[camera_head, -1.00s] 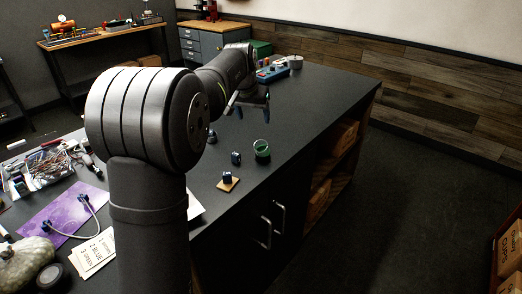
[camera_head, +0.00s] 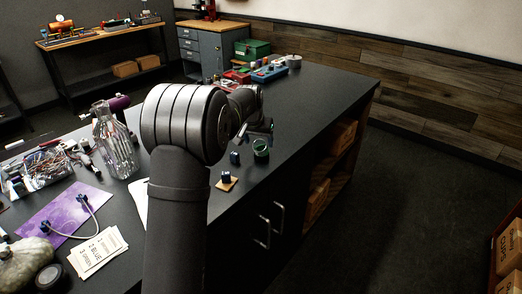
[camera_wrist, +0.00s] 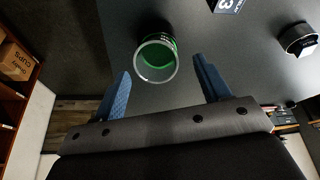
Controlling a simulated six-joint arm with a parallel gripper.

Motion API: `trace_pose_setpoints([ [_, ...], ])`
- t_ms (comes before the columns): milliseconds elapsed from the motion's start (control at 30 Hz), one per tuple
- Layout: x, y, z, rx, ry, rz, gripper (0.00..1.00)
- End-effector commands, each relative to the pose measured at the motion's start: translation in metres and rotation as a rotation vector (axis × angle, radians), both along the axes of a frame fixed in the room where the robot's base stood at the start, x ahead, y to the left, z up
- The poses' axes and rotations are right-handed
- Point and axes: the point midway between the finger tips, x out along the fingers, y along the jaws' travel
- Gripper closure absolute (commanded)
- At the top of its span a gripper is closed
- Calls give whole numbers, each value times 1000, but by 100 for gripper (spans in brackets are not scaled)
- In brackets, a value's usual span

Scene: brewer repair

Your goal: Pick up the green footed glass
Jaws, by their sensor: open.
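The green footed glass (camera_head: 261,151) stands upright near the right edge of the dark worktop in the head view. In the wrist view the glass (camera_wrist: 157,58) shows its round clear rim and green body, just beyond and between my fingertips. My gripper (camera_wrist: 161,75) is open, with a blue finger on each side and nothing held. In the head view my gripper (camera_head: 262,128) is small and partly hidden by my arm, close behind the glass. I cannot tell whether a finger touches the glass.
A small dark-blue block (camera_head: 235,157) stands left of the glass. Another blue block (camera_head: 227,177) sits on a small wooden square. A dark round item (camera_wrist: 298,39) lies to the right in the wrist view. The worktop's edge drops to the floor beside the glass.

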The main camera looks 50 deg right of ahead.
Motion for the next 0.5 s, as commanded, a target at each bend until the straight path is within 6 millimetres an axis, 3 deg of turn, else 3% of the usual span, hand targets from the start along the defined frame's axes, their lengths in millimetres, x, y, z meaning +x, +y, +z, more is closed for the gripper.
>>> trace_pose_setpoints([
  [233, 2, -13, -34, 1, 0, 0, 31],
  [467, 2, -14, -36, 0, 0, 0, 31],
  [500, 2, -14, -36, 0, 0, 0, 37],
])
